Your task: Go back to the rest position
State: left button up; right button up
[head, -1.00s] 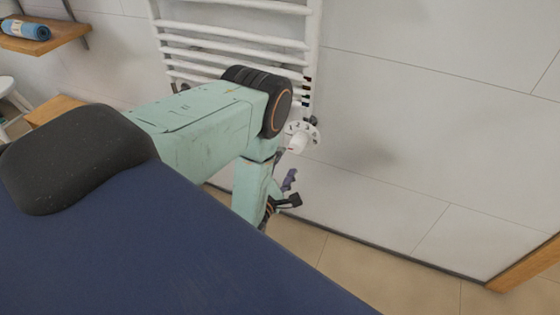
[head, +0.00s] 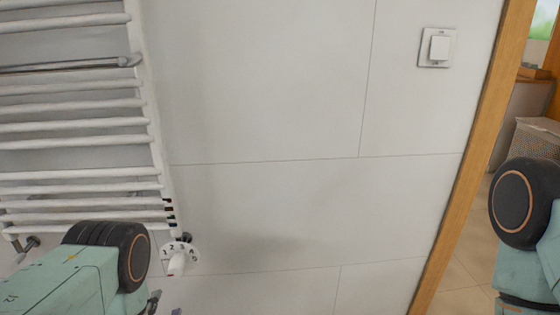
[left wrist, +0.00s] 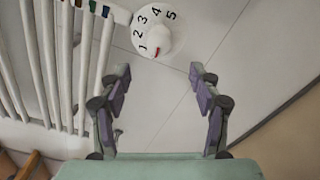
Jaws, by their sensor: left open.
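My left gripper (left wrist: 160,82) shows in the left wrist view with its two fingers apart and nothing between them. Beyond its fingertips is a white radiator knob (left wrist: 155,33) with numbers and a small red mark. In the head view, the knob (head: 177,262) sits at the lower right corner of the white towel radiator (head: 150,110). My left arm comes in at the lower left, and the left gripper is mostly hidden below the picture edge. Part of my right arm shows at the right edge; its gripper is out of view.
A white tiled wall (head: 290,110) fills the middle. A light switch (head: 436,48) is at the upper right. A wooden door frame (head: 474,150) runs down the right side, with a room and a basket (head: 537,140) beyond it.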

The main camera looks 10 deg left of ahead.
pick_arm(q)
jog(key=s+d+f+m+g+h, duration=0.1)
jog(key=s+d+f+m+g, duration=0.1)
jog(key=s+f+m+g, duration=0.45)
jog(key=s+d+f+m+g+h, duration=0.1)
jog(key=s+d+f+m+g, duration=0.25)
jog(key=s+f+m, duration=0.45)
jog(key=s+d+r+m+g+h+p, duration=0.1)
jog(key=s+d+r+m+g, duration=0.1)
jog(key=s+r+m+g, duration=0.25)
jog(key=s+d+r+m+g+h, duration=0.1)
jog(key=s+d+r+m+g, duration=0.15)
jog(key=s+m, duration=0.4)
jog(key=shift+g, duration=0.4)
jog(key=shift+s+d+r+p, duration=0.15)
jog(key=shift+s+r, duration=0.25)
jog(key=shift+r, duration=0.4)
jog(key=shift+s+a+r+p, duration=0.1)
jog(key=shift+s+r+p, duration=0.25)
jog(key=shift+r, duration=0.5)
jog(key=shift+s+d+r+p, duration=0.15)
jog(key=shift+s+r, duration=0.25)
jog(key=shift+r, duration=0.4)
